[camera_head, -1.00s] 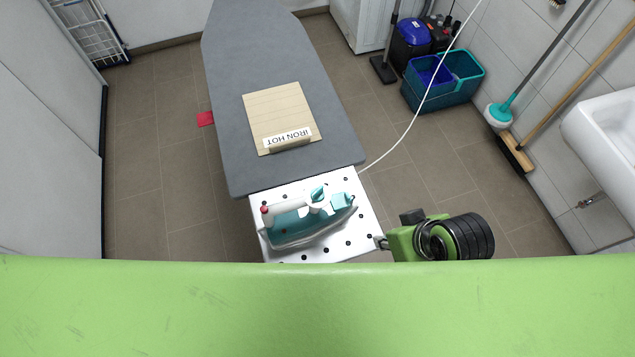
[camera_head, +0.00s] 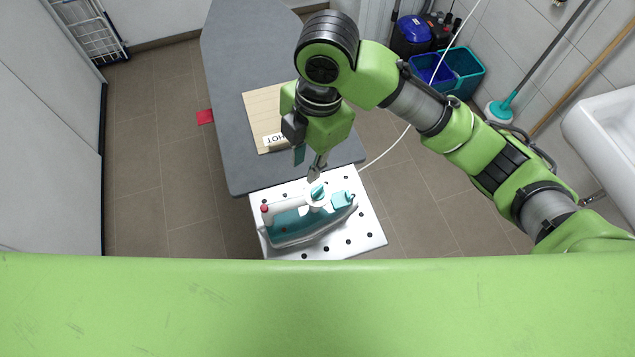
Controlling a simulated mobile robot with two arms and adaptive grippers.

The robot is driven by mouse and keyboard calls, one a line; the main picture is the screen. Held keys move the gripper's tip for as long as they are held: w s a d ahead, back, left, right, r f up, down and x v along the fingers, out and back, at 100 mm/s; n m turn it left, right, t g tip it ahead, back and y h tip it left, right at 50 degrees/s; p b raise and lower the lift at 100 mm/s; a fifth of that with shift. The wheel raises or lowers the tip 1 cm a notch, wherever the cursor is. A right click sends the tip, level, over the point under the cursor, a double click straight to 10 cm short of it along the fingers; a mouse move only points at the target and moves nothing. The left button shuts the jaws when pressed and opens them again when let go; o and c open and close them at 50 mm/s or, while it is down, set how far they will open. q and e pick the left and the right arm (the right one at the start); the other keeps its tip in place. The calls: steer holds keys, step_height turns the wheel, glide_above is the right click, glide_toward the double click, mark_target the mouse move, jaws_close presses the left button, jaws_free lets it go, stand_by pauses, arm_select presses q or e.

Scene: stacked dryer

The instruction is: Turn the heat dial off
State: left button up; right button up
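A teal and white iron (camera_head: 300,225) lies on a white perforated rest (camera_head: 368,232) at the near end of the grey ironing board (camera_head: 235,120). A teal dial (camera_head: 317,191) sits on top of the iron, near its handle. My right gripper (camera_head: 315,175) points down just above the dial, with its fingertips close to it. I cannot tell whether they touch it or how far apart they are. My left gripper is not in view.
A white cord (camera_head: 385,152) runs up to the right. Teal buckets (camera_head: 465,72), a mop and a white sink (camera_head: 608,130) stand on the right.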

mark_target(317, 189)
steer(key=shift+n+h, duration=0.7)
steer(key=shift+n, duration=0.1)
steer(key=f, duration=0.3)
steer(key=d+f, duration=0.1)
steer(key=f, duration=0.2)
steer(key=w+d+f, duration=0.1)
steer(key=f, duration=0.2)
steer(key=shift+f, duration=0.15)
steer(key=shift+a+f, duration=0.15)
steer(key=shift+f, duration=0.2)
steer(key=shift+w+f+p, duration=0.1)
steer(key=shift+f+p, duration=0.2)
steer(key=shift+f, duration=0.6)
jaws_close()
